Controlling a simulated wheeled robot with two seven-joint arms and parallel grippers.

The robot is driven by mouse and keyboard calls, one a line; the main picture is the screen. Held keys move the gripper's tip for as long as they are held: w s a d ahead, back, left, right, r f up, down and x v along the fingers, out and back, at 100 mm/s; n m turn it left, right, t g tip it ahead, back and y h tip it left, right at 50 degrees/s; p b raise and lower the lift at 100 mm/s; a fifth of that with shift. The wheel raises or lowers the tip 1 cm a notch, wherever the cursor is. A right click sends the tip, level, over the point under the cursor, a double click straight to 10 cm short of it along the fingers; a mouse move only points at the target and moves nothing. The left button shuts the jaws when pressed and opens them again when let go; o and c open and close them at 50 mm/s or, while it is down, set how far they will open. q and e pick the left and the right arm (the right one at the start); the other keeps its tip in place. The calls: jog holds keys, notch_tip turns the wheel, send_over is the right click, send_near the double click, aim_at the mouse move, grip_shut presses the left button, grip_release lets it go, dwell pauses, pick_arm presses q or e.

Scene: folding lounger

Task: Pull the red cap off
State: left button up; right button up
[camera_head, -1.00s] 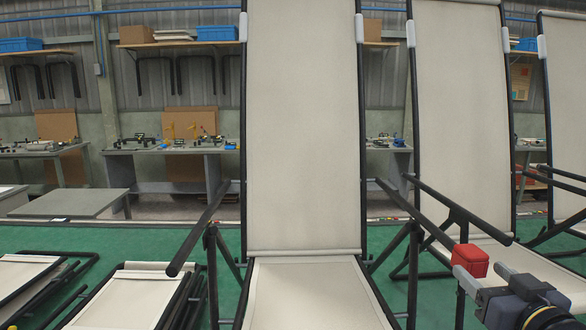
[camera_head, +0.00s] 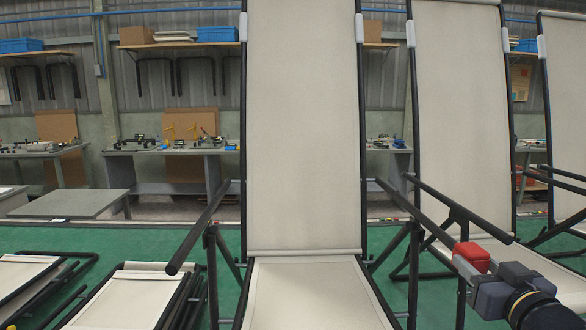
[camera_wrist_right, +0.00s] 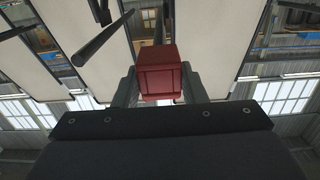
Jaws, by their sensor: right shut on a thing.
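The red cap (camera_head: 471,256) is a small boxy piece at the lower right of the head view, close to the near end of a black armrest tube (camera_head: 415,212). My right gripper (camera_head: 475,268) is shut on it. In the right wrist view the red cap (camera_wrist_right: 160,75) sits between the two fingers of my right gripper (camera_wrist_right: 160,88), one finger on each side. I cannot tell whether the cap still touches the tube, as the join is not clear. My left gripper is not in view.
A lounger with a pale fabric back (camera_head: 300,120) stands in the middle. Another lounger (camera_head: 460,110) stands behind my right gripper. Folded frames (camera_head: 125,300) lie at the lower left. Workbenches (camera_head: 165,165) stand along the back wall, beyond green floor.

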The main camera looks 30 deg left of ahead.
aim_at(479, 266)
jog(key=shift+c, duration=1)
jog(key=shift+s+d, duration=0.1)
jog(key=shift+s, duration=0.05)
jog(key=shift+s+d, duration=0.1)
jog(key=shift+b+v, duration=0.35)
jog(key=shift+v, duration=1.85)
jog(key=shift+p+v, duration=1.1)
jog(key=shift+v, duration=1.15)
jog(key=shift+r, duration=0.1)
